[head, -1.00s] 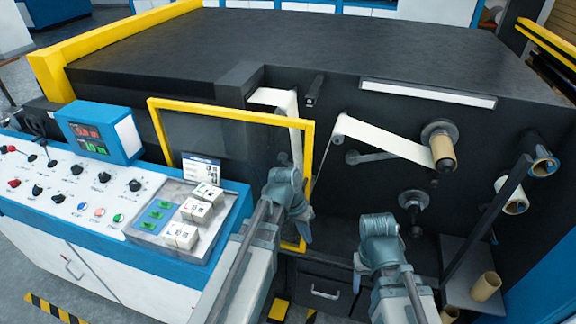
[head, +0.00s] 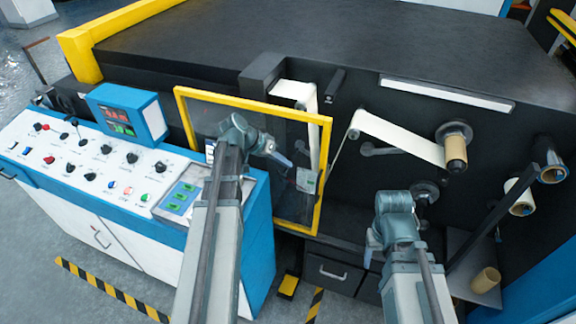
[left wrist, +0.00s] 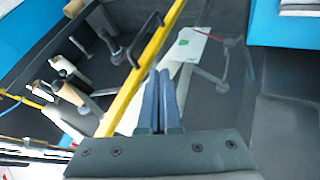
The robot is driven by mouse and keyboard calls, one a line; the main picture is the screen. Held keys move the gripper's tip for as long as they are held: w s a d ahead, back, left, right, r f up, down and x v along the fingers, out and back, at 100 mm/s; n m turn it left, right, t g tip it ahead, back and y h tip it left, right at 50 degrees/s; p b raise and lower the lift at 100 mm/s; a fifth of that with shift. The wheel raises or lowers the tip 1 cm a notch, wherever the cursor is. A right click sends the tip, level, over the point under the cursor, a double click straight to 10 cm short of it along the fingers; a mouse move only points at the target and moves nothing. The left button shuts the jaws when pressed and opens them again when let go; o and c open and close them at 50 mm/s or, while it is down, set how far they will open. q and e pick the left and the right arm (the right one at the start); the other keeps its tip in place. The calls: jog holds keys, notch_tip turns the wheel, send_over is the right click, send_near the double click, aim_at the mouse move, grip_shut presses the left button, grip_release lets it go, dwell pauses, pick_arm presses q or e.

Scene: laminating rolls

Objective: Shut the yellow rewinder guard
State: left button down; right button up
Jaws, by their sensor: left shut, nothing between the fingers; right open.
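The yellow rewinder guard (head: 253,102) is a yellow frame around a see-through panel, left of the rolls in the head view. Its right edge stands out toward me, apart from the machine face. In the left wrist view its yellow bar (left wrist: 127,92) runs diagonally left of my fingers, with a black handle (left wrist: 148,36) beside it. My left gripper (head: 298,165) is shut and empty in front of the panel; its fingertips (left wrist: 163,75) are close to the bar, but contact cannot be told. My right gripper (head: 370,245) is open, low in front of the machine, right of the guard.
The blue-and-white control console (head: 90,160) stands left of the guard, partly behind my left arm. A web roll (head: 456,150) and several cores are exposed to the right. A drawer (head: 332,273) sits below.

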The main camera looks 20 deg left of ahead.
aim_at(299, 172)
pick_arm(q)
jog(key=w+d+f+b, duration=0.1)
jog(key=d, duration=0.1)
jog(key=w+d+f+b, duration=0.1)
jog(key=d+f, duration=0.1)
jog(key=d, duration=0.1)
jog(key=w+d+f+b, duration=0.1)
jog(key=d+f, duration=0.1)
jog(key=shift+w+d+b, duration=0.1)
jog(key=shift+d+b, duration=0.15)
jog(key=shift+b, duration=0.1)
pick_arm(e)
notch_tip(299, 172, down, 5)
jog(key=shift+r, duration=0.1)
